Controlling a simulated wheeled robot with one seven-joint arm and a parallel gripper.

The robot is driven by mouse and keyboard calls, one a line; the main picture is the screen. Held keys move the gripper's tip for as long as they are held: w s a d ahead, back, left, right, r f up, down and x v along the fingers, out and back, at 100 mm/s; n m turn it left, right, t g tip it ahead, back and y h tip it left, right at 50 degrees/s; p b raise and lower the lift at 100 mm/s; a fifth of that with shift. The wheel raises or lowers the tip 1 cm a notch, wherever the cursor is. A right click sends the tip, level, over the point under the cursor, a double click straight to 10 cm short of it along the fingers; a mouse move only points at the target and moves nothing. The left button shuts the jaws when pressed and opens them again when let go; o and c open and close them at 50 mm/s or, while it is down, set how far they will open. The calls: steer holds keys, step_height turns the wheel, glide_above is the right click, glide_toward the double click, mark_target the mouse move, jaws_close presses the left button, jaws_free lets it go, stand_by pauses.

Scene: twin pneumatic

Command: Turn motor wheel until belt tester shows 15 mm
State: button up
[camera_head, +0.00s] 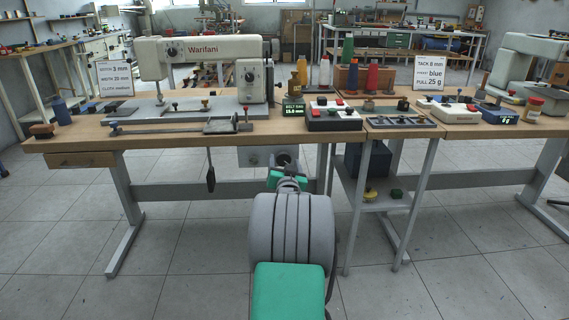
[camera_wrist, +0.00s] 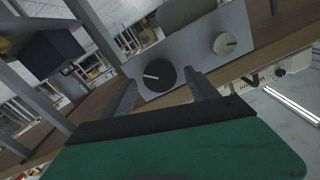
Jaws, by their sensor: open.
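A grey motor box (camera_head: 252,157) hangs under the front of the left table. In the wrist view its grey face (camera_wrist: 195,62) carries a black round knob (camera_wrist: 157,76) with a white mark and a smaller cream knob (camera_wrist: 225,44). I cannot tell for sure which is the motor wheel. My gripper (camera_wrist: 162,84) is open, with one finger on each side of the black knob; contact is unclear. In the head view my gripper (camera_head: 285,170) partly covers the box. The belt tester (camera_head: 292,108) stands on the table with small lit digits, seemingly 15.0 mm.
A sewing machine (camera_head: 210,62) stands on the left table, beside several thread spools (camera_head: 325,72) and a button box (camera_head: 333,115). Table legs and a low shelf (camera_head: 385,198) stand right of my arm. A black lever (camera_head: 210,178) hangs at left.

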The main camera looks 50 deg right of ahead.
steer(key=p+v, duration=0.1)
steer(key=v, duration=0.6)
steer(key=shift+s+p, duration=0.15)
steer(key=shift+p, duration=0.2)
